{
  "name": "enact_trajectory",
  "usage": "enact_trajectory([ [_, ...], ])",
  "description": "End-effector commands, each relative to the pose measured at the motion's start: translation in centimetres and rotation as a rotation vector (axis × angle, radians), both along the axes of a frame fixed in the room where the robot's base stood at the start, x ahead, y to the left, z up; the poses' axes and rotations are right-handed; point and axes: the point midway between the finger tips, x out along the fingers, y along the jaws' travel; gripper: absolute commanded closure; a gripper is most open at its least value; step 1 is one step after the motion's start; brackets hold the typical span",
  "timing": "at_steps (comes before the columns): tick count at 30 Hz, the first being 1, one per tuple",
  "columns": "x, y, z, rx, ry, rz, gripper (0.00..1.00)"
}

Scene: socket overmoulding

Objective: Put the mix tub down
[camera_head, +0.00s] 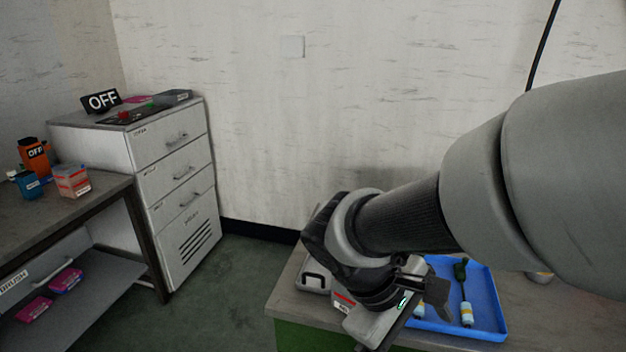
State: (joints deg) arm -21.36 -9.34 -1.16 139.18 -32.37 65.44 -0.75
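My gripper (405,318) is low over the near bench at bottom centre, partly hidden by its own wrist and cut close to the picture's lower edge. Whether its fingers are open or shut does not show. A pale container with a red label (343,301) shows just left of my gripper, mostly covered by the wrist. It may be the mix tub; I cannot tell whether it is held or resting on the bench. A similar pale tub with a red and white label (72,181) stands on the left bench.
A blue tray (488,293) with slim bottle-like items lies right of my gripper on the near bench (288,296). The left bench (50,217) holds an orange and a blue container. A grey drawer cabinet (170,190) carries an OFF sign (101,101). Open floor lies between the benches.

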Motion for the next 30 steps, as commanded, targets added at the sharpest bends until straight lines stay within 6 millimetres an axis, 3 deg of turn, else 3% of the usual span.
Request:
enact_trajectory([
  [4,2.8,-0.1,-1.4,-0.333,0.199,0.295,0.06],
  [8,6.5,1.7,-2.2,-0.634,0.309,0.564,0.06],
  [12,10.3,5.9,-3.4,-0.937,0.367,0.846,0.06],
  [15,12.0,9.1,-4.6,-1.098,0.375,1.000,0.06],
  [21,13.3,13.3,-6.3,-1.276,0.364,1.176,0.06],
  [25,14.1,13.2,-6.5,-1.298,0.360,1.196,0.06],
  [30,16.6,10.9,-6.6,-1.294,0.362,1.191,0.06],
])
